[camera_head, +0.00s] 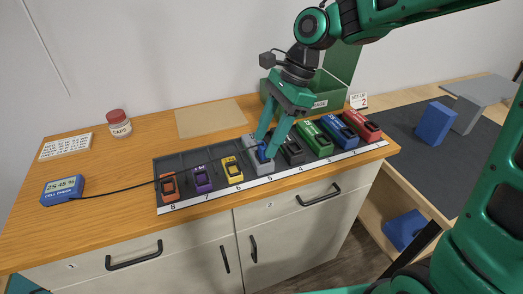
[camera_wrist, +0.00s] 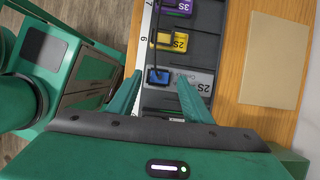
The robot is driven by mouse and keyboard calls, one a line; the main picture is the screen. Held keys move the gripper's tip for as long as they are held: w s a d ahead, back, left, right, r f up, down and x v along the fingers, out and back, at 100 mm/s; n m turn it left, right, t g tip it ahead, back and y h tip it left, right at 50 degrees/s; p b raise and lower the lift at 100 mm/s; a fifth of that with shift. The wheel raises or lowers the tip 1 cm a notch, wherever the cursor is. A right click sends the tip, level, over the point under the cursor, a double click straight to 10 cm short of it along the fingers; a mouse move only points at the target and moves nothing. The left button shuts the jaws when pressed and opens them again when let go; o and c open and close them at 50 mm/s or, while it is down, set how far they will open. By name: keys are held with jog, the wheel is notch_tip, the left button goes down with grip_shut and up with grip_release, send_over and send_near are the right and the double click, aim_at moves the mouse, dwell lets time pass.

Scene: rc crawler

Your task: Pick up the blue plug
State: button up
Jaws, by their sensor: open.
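The blue plug (camera_head: 263,151) sits at the front of a grey block in slot 5 of the dark tray (camera_head: 215,165). In the wrist view the blue plug (camera_wrist: 158,77) lies between the fingers, with a dark line running up from it. My gripper (camera_head: 268,150) points down over it with its fingers open, one to each side. In the wrist view my gripper (camera_wrist: 158,88) shows a gap on both sides of the plug. I cannot tell whether the fingertips reach down to its height.
Yellow (camera_head: 232,170), purple (camera_head: 203,179) and orange (camera_head: 168,187) blocks stand left of it; black, green, blue and red blocks stand right. A blue cell checker (camera_head: 62,190) with a cable and a caps jar (camera_head: 118,124) are at left. A green box (camera_head: 325,95) stands behind.

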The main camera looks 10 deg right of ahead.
jog(key=shift+s+a+f, duration=0.1)
jog(key=shift+a+f, duration=0.2)
jog(key=shift+f, duration=0.35)
grip_shut()
jog(key=shift+r, duration=0.1)
